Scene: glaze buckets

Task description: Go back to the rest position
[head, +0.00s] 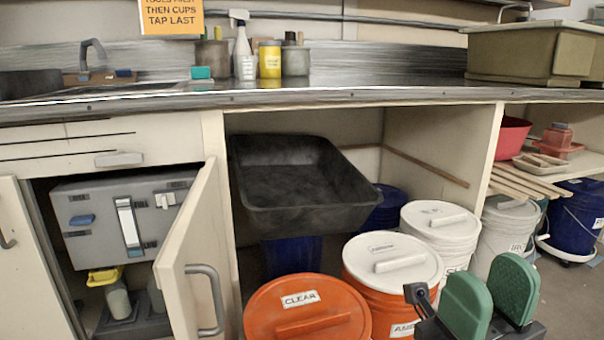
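My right gripper (492,292) is at the bottom right of the head view, with two green finger pads pointing up. The pads stand apart with a gap between them, and nothing shows in the gap. It appears in front of the lidded buckets, with an orange bucket with a white lid (392,263) just left of it in the picture. My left gripper is not in view.
An orange-lidded bucket (307,309) marked CLEAR stands at bottom centre. A black tub (300,185) sits under the counter (350,95). A cabinet door (192,255) stands open at left. White-lidded buckets (440,225) and a blue bucket (577,215) stand to the right.

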